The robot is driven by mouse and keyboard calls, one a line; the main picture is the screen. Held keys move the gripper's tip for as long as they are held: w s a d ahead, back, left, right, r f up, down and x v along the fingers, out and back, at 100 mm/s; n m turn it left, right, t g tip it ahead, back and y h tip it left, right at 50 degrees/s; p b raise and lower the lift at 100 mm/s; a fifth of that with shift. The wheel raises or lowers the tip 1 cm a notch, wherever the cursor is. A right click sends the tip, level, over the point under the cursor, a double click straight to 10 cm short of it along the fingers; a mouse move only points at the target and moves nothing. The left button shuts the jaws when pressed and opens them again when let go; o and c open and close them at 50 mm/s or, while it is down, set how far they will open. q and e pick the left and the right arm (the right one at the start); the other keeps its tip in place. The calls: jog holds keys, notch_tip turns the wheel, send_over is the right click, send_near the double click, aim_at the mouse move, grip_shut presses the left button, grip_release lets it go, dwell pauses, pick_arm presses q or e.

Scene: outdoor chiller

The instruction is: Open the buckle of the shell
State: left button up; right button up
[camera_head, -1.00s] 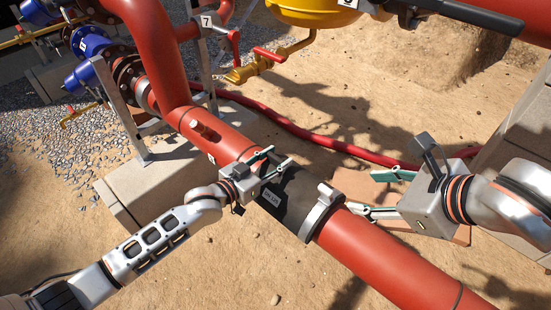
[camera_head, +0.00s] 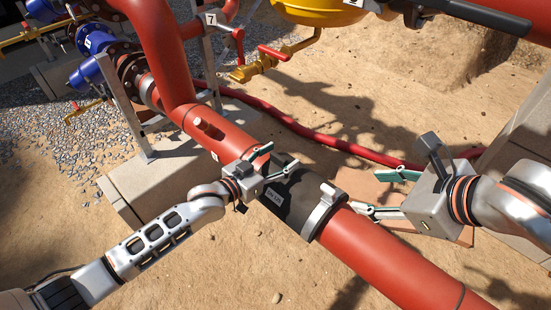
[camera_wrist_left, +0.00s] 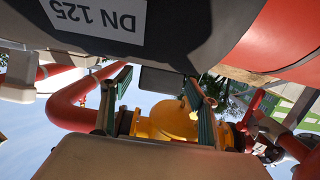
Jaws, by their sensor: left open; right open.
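The shell (camera_head: 290,203) is a dark sleeve around the red pipe, with a "DN 125" label that shows in the left wrist view (camera_wrist_left: 98,14). A grey band with a raised clip (camera_head: 326,192) circles its right end. My left gripper (camera_head: 278,160) is open at the shell's upper left end, close to it. In the left wrist view a dark block (camera_wrist_left: 160,82), possibly the buckle, sticks out from the shell between the open fingers; contact is unclear. My right gripper (camera_head: 366,192) is open beside the right band, its lower finger near the pipe. Nothing shows between its fingers.
The red pipe (camera_head: 390,265) runs on to the lower right over sandy ground. A concrete block (camera_head: 150,185) supports the pipe at left. A red hose (camera_head: 300,128) lies behind. Yellow equipment (camera_head: 320,10) stands at the back. Open ground lies in front.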

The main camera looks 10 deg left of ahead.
pick_arm(q)
jog(key=v, duration=1.2)
jog(key=shift+r, duration=0.15)
